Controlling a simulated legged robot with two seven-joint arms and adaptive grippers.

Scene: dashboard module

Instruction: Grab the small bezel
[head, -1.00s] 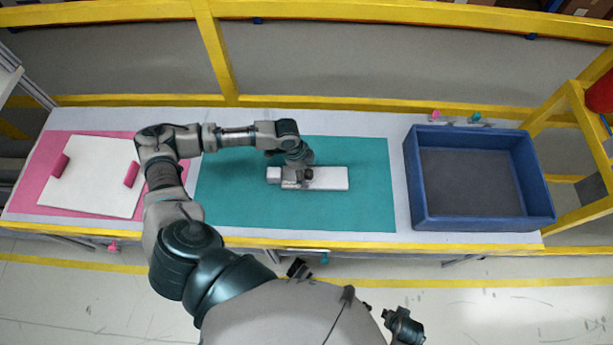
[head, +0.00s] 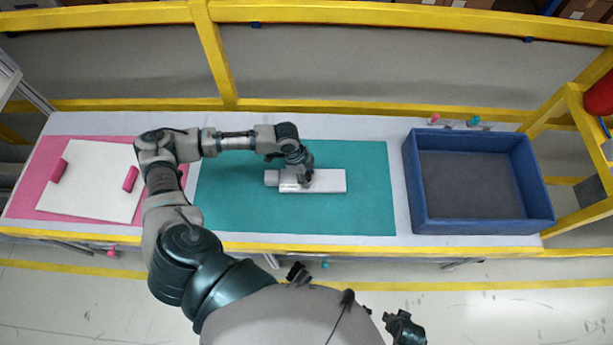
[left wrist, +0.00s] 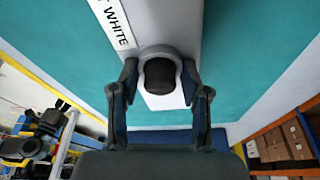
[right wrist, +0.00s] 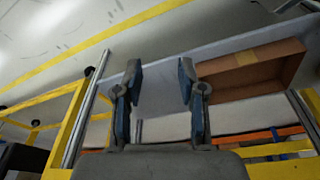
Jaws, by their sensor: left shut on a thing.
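The small bezel (head: 328,181), a long white piece, lies on the teal mat (head: 350,215). My left gripper (head: 302,180) is over its left part. In the left wrist view my left gripper (left wrist: 160,82) has its fingers on both sides of a grey ring with a dark round middle on the small bezel (left wrist: 160,20), shut on it. A label ending in "WHITE" shows on its face. My right gripper (right wrist: 158,82) is open and empty in the right wrist view, away from the small bezel.
A white panel (head: 85,190) with two pink blocks lies on the pink mat (head: 30,190) at the left. A blue bin (head: 413,190) with a grey floor, empty, stands at the right. A yellow rail (head: 330,104) runs behind the table. The teal mat is clear around the bezel.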

